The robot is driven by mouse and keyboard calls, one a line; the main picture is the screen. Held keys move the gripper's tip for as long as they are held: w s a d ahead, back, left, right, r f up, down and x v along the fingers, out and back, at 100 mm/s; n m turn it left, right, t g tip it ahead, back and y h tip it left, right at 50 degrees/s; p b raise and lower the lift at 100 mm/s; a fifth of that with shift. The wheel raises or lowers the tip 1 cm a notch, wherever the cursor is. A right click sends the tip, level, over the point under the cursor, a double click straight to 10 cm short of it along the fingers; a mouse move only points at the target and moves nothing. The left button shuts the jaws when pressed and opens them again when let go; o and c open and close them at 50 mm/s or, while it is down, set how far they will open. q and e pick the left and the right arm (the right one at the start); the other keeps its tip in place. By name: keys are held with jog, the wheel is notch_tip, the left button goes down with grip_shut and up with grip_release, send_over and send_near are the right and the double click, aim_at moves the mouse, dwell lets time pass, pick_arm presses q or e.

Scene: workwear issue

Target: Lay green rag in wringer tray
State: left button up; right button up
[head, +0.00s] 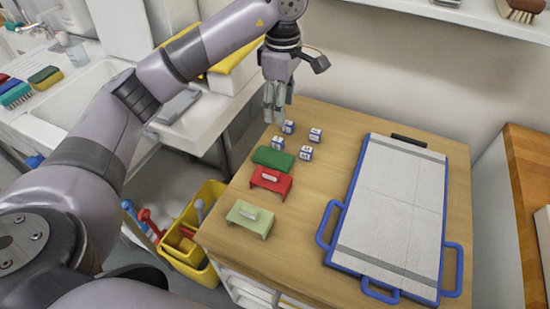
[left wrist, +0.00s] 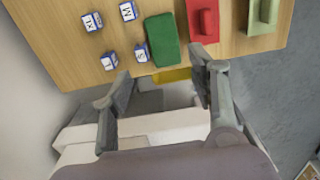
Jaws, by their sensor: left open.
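A dark green, flat folded piece, which looks like the green rag (head: 273,158), lies on the wooden tabletop near its left edge. It also shows in the left wrist view (left wrist: 162,41). My left gripper (head: 274,119) is open and empty over the table's back left edge, behind the rag. In the left wrist view its fingers (left wrist: 161,62) stand wide apart, with the rag just beyond them. A yellow bucket (head: 187,262) on the floor left of the table has a yellow insert (head: 184,244), possibly the wringer tray. My right gripper is not in view.
Several small lettered cubes (head: 306,153) stand behind the rag. A red block with a handle (head: 270,181) and a pale green one (head: 249,218) lie in front of it. A blue-framed board (head: 378,261) covers the table's right. A sink (head: 85,95) is at left.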

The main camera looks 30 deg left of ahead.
pick_arm(q)
jog(key=p, duration=0.1)
send_over(281, 159)
notch_tip(281, 159, down, 12)
jog(key=shift+a, duration=0.1)
jog(key=f, duration=0.2)
jog(key=f+p, duration=0.1)
jog(key=f, duration=0.1)
jog(key=shift+s+d+f, duration=0.1)
jog(key=shift+d, duration=0.1)
jog(key=shift+f, duration=0.5)
jog(key=shift+c, duration=0.5)
jog(key=c, duration=0.8)
jog(key=shift+r, duration=0.15)
